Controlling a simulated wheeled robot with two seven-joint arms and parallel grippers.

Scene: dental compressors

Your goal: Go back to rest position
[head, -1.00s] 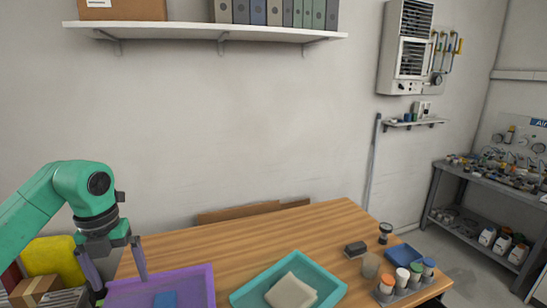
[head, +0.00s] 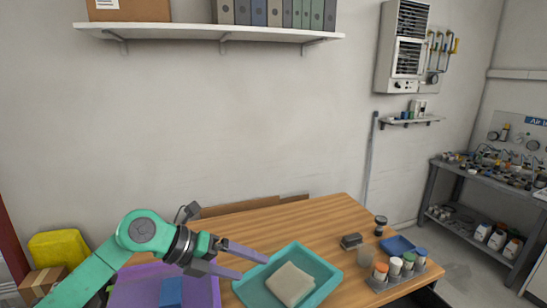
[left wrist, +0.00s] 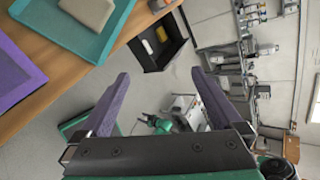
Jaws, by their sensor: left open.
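My left gripper (head: 254,266) is open and empty. In the head view its two purple fingers point right, over the gap between the purple tray and the teal tray. In the left wrist view the open fingers (left wrist: 160,88) have nothing between them. The purple tray (head: 134,287) holds a blue block (head: 171,292) at the table's front left. The teal tray (head: 325,265) holds a beige block (head: 290,284) and lies to the right of the gripper. My right gripper is not visible in either view.
The wooden table (head: 322,212) has bare room behind the trays. A rack of capped bottles (head: 394,279), a dark block (head: 351,241) and a blue tray (head: 398,245) sit at its right. A yellow bin (head: 57,249) stands at the left. A grey workbench (head: 430,190) stands far right.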

